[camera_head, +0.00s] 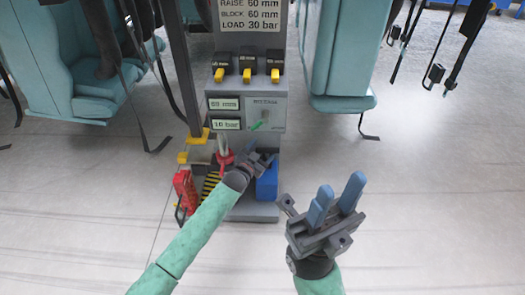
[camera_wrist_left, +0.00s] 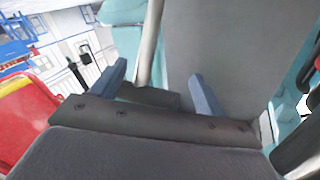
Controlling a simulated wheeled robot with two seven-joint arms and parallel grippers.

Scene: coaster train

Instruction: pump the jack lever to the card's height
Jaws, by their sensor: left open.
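The card (camera_head: 250,14) at the top of the grey post reads RAISE 60 mm, BLOCK 60 mm, LOAD 30 bar. Below it, a height display (camera_head: 223,104) has blurred digits before "mm", and a pressure display (camera_head: 226,124) reads 10 bar. A pale rod that looks like the jack lever (camera_head: 222,143) rises by the red jack part (camera_head: 224,161). My left gripper (camera_head: 262,158) is open just right of it. In the left wrist view a pale pole (camera_wrist_left: 152,45) appears between the spread fingers; contact is unclear. My right gripper (camera_head: 342,184) is open and empty.
Three yellow-tipped switches (camera_head: 247,74) and a green-pointer dial panel (camera_head: 264,115) are on the post. A red item (camera_head: 185,190), striped block (camera_head: 210,184) and blue block (camera_head: 267,184) sit at its base.

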